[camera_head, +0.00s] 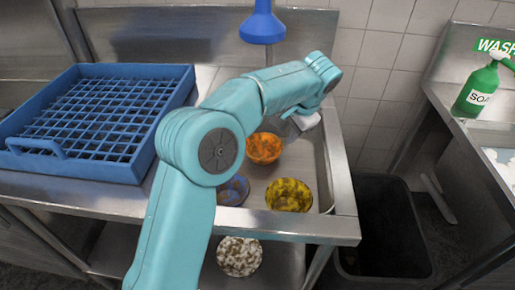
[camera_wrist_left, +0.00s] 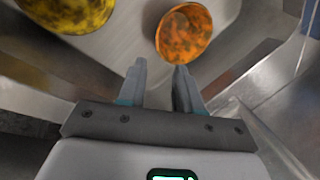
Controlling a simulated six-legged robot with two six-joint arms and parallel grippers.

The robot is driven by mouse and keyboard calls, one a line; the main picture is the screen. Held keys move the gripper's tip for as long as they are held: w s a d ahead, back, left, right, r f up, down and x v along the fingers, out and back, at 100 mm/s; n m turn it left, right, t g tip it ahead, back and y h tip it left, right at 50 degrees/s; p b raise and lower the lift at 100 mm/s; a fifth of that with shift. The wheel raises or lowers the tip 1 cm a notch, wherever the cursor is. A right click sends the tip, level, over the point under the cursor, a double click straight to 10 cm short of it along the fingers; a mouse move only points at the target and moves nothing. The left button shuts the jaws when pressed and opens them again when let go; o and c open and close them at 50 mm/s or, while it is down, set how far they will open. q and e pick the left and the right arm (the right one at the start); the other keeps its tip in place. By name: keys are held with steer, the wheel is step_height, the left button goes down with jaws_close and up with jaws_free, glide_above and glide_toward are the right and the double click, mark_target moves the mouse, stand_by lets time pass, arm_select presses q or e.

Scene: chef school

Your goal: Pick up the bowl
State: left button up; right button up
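An orange, dark-speckled bowl (camera_head: 264,148) sits in the metal sink basin, partly behind my left arm. In the wrist view the orange bowl (camera_wrist_left: 184,33) lies just beyond the fingertips. A yellow, dark-speckled bowl (camera_head: 289,195) is nearer the front of the basin; it also shows at the wrist view's top left (camera_wrist_left: 65,12). A blue bowl (camera_head: 233,190) is partly hidden by my arm. A brown-and-white bowl (camera_head: 239,257) is on the lower shelf. My left gripper (camera_wrist_left: 160,75) is open and empty, apart from the bowls. The right gripper is not in view.
A blue dish rack (camera_head: 100,115) stands on the counter at left. A blue spray head (camera_head: 262,22) hangs above the basin. A dark bin (camera_head: 385,225) stands at right. A green soap bottle (camera_head: 480,88) is on the right-hand counter. The basin's metal rim (camera_head: 290,225) borders the bowls.

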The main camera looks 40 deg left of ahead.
arm_select(q)
steer(key=b, duration=0.1)
glide_toward(274, 157)
steer(key=x, duration=0.5)
steer(key=shift+w+d, duration=0.15)
steer(key=shift+d, duration=0.1)
steer(key=shift+f, duration=0.2)
steer(key=x, duration=0.5)
steer(key=shift+a+f+b, duration=0.1)
steer(key=shift+a+b, duration=0.2)
steer(key=shift+a, duration=0.1)
steer(key=shift+c, duration=0.9)
jaws_close()
